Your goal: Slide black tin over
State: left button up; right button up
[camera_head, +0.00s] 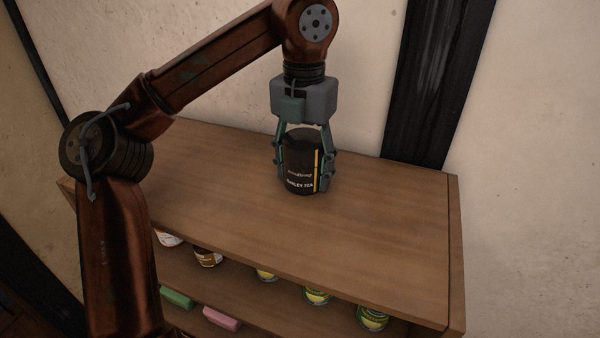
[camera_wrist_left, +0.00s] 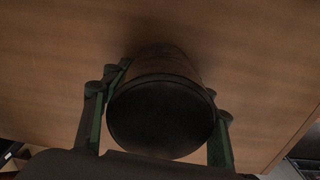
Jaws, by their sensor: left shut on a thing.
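The black tin (camera_head: 300,165) stands upright on the wooden top of the shelf unit (camera_head: 370,230). It has pale lettering and a yellow stripe. My left gripper (camera_head: 304,170) comes down from above, with its fingers on both sides of the tin, shut on it. In the left wrist view the tin's dark round lid (camera_wrist_left: 160,117) fills the space between the green-sided fingers (camera_wrist_left: 160,125). The tin appears to rest on the top; its contact edge is partly hidden by the fingers. My right gripper is not in view.
The shelf top is otherwise clear around the tin. Below are several cans, such as a yellow-green can (camera_head: 373,318), plus a green block (camera_head: 176,297) and a pink block (camera_head: 221,319). A clay wall (camera_head: 530,130) and a dark post (camera_head: 435,85) stand behind.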

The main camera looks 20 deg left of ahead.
aim_at(306, 133)
pick_arm(q)
jog(key=shift+w, duration=0.95)
jog(key=shift+s, duration=0.1)
jog(key=o, duration=1.4)
jog(key=shift+c, duration=0.2)
jog(key=shift+s+r, duration=0.15)
jog(key=shift+r, duration=1.85)
jog(key=shift+s+r, duration=0.1)
jog(key=shift+r, duration=1.9)
jog(key=shift+a, duration=0.1)
